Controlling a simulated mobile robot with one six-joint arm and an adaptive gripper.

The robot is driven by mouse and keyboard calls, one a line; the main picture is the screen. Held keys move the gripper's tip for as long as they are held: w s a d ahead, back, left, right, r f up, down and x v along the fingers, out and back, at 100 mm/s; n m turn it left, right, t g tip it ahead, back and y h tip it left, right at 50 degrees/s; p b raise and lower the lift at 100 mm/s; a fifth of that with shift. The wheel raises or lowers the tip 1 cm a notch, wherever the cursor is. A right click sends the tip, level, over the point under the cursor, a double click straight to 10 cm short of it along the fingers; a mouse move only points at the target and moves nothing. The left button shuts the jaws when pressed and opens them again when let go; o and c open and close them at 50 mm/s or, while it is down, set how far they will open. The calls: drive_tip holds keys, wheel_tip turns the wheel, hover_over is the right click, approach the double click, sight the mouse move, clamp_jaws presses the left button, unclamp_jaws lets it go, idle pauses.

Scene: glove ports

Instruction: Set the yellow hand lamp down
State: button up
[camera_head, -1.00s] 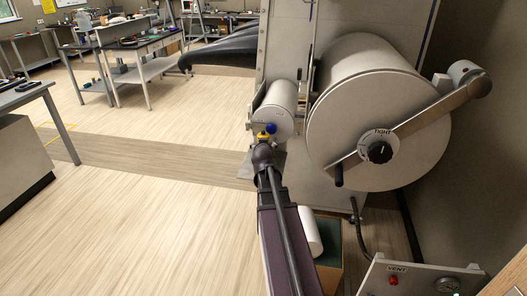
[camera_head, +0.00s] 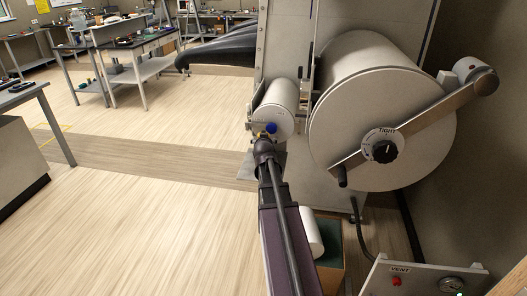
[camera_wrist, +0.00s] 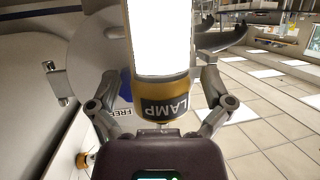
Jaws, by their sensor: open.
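The yellow hand lamp (camera_wrist: 170,107) fills the middle of the wrist view, with a bright white tube above a yellow base and a dark band reading LAMP. My gripper (camera_wrist: 158,78) is open, its fingers on either side of the lamp with gaps showing between them and it. In the head view my gripper (camera_head: 264,142) is at the front of the small drum, by a blue knob (camera_head: 271,128). Only a tiny yellow patch shows there; most of the lamp is hidden. What the lamp rests on cannot be seen.
A small drum (camera_head: 276,105) and a large round door (camera_head: 378,120) with a lever and a TIGHT dial stand close on the right. A bin (camera_head: 329,262) holding a white roll (camera_head: 311,232) is below. A VENT panel (camera_head: 420,278) is at front right. Open floor lies left.

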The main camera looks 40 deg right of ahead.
drive_tip(key=c, duration=1.2)
drive_tip(key=shift+r, duration=0.1)
drive_tip(key=shift+c, duration=0.2)
